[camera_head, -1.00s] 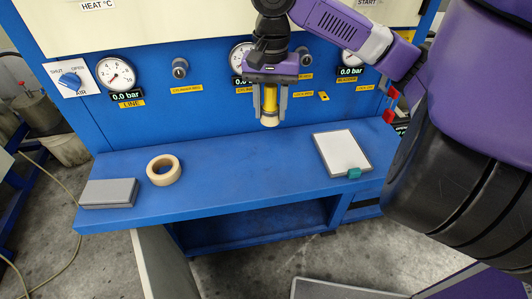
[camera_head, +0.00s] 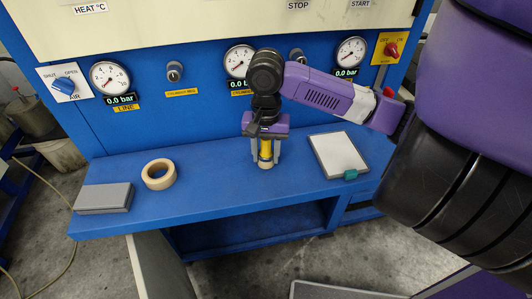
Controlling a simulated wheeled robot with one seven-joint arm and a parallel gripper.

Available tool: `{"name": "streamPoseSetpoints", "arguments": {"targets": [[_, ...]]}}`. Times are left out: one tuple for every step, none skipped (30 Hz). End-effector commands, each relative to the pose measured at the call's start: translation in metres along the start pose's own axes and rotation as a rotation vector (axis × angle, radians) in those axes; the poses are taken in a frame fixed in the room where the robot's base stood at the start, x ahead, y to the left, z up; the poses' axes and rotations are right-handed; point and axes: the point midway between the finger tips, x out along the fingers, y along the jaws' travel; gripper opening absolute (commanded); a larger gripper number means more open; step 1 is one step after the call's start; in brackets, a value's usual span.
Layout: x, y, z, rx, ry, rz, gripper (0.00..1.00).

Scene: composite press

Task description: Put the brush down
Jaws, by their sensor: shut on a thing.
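My gripper (camera_head: 265,158) is shut on the brush (camera_head: 265,150), which has a yellow handle and a pale lower end. The brush is upright, with its pale end pointing down at the blue shelf (camera_head: 215,175) of the press. Its lower end is at or very near the shelf surface; I cannot tell whether it touches. The upper part of the brush is hidden by my gripper.
A tape roll (camera_head: 160,174) and a grey block (camera_head: 104,198) lie on the shelf to the left. A white-topped board (camera_head: 338,152) with a teal clip (camera_head: 350,174) lies to the right. Shelf between tape and brush is clear. Gauges and knobs line the panel behind.

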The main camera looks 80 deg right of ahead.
Motion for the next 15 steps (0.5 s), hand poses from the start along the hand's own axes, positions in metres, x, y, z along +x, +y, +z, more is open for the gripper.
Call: {"name": "streamPoseSetpoints", "arguments": {"targets": [[-0.0001, 0.0000, -0.0001, 0.000, 0.000, 0.000, 0.00], [-0.0002, 0.0000, -0.0001, 0.000, 0.000, 0.000, 0.00], [-0.0002, 0.0000, -0.0001, 0.000, 0.000, 0.000, 0.00], [-0.0002, 0.0000, -0.0001, 0.000, 0.000, 0.000, 0.00], [-0.0002, 0.0000, 0.0000, 0.000, 0.000, 0.000, 0.00], [0.0004, 0.0000, 0.0000, 0.000, 0.000, 0.000, 0.00], [0.0013, 0.0000, 0.0001, 0.000, -0.001, 0.000, 0.00], [0.0023, 0.0000, 0.0001, 0.000, -0.001, 0.000, 0.00], [0.0035, 0.0000, 0.0002, 0.000, -0.001, 0.000, 0.00], [0.0035, 0.0001, 0.0001, 0.000, -0.001, 0.000, 0.41], [0.0028, 0.0001, 0.0000, 0.000, 0.000, 0.000, 0.47], [0.0027, 0.0002, 0.0000, 0.000, 0.000, 0.001, 0.55], [0.0027, 0.0002, 0.0000, 0.000, 0.000, 0.001, 0.61], [0.0027, 0.0002, 0.0000, 0.000, -0.001, 0.001, 0.61], [0.0027, 0.0001, 0.0000, 0.000, -0.001, 0.001, 0.61]]}}
